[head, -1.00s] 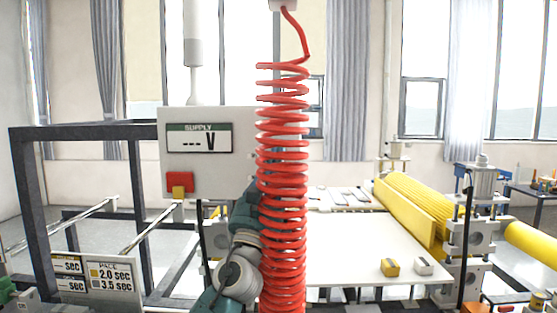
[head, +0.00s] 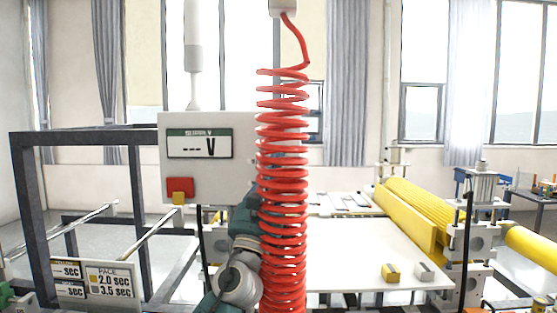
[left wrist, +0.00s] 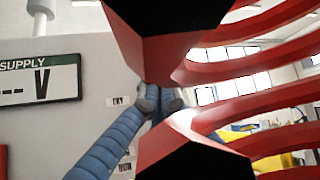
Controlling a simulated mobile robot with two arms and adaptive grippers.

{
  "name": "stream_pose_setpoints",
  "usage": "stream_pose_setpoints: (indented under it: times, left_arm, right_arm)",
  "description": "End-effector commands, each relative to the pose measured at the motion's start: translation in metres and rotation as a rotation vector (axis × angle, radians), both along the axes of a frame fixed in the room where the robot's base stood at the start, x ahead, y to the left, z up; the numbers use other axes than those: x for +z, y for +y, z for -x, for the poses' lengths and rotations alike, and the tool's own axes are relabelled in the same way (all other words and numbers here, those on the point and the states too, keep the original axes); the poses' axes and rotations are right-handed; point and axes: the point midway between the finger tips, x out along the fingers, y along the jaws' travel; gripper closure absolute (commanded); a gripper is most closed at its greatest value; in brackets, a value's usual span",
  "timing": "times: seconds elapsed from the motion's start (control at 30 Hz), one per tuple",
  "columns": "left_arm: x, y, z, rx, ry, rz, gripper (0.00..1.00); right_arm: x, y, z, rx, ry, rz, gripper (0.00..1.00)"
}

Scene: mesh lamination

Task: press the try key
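A pale control panel (head: 220,125) with a "SUPPLY" display reading "--- V" stands left of centre, behind the red coil (head: 283,190). In the left wrist view, a small label (left wrist: 118,101) that seems to read TRY sits on the panel face; the key itself cannot be made out. My left arm reaches up to the panel's lower right; its gripper is hidden behind the coil in the head view. In the left wrist view, dark, red-sided shapes and grey tips crowd the middle, so the left gripper's opening and any contact are unclear. My right gripper is not in view.
The red coil hangs close in front of my left arm and fills the right of the wrist view. A red block (head: 180,188) is on the panel's lower left. A dark frame (head: 30,180) stands left. A white table (head: 350,250) and yellow rollers (head: 420,210) stand right.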

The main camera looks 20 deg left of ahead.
Motion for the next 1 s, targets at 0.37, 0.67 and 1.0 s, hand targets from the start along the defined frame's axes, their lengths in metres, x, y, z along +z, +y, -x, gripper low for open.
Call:
stream_pose_setpoints:
  times: [0.37,0.67,1.0]
  left_arm:
    - [-0.0002,0.0001,-0.0002,0.0,0.0,0.0,1.0]
    - [-0.0001,0.0024,-0.0077,0.0,-0.001,0.0,1.0]
    - [0.0003,0.0024,-0.0081,0.0,0.0,0.0,1.0]
  right_arm:
    - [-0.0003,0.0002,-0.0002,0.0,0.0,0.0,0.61]
    - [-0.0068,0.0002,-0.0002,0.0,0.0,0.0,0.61]
    - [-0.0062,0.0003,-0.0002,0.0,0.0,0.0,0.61]
